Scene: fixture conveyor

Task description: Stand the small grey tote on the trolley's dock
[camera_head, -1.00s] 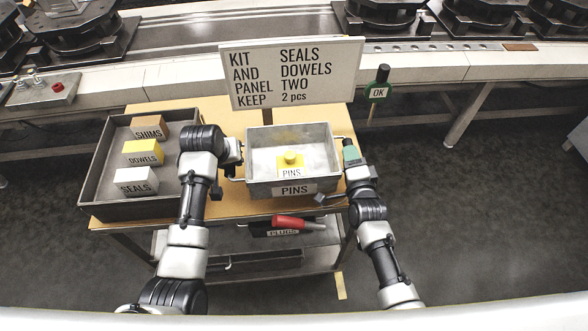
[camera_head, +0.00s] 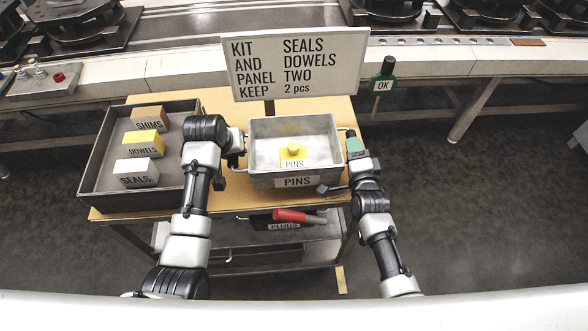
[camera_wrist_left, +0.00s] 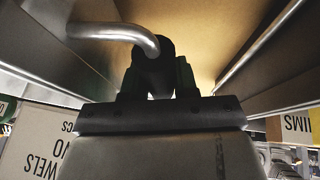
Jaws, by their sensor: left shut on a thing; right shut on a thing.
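The small grey tote (camera_head: 265,182), labelled PINS, is upright over the right part of the trolley's wooden top (camera_head: 215,195). A yellow piece (camera_head: 293,151) is inside it. My left gripper (camera_head: 236,148) is shut on the tote's left handle. In the left wrist view the gripper (camera_wrist_left: 155,75) closes around the bent metal handle (camera_wrist_left: 105,33), with the wooden top beyond. My right gripper (camera_head: 350,142) is shut on the handle at the tote's right end. I cannot tell whether the tote touches the top, and I cannot make out a marked dock.
A dark tray (camera_head: 88,178) holding SHIMS, DOWELS and SEALS blocks stands close left of my left gripper. A sign (camera_head: 296,65) rises behind the tote. A green OK paddle (camera_head: 383,85) stands right. A red-handled item (camera_head: 290,215) lies below; the conveyor (camera_head: 200,65) runs behind.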

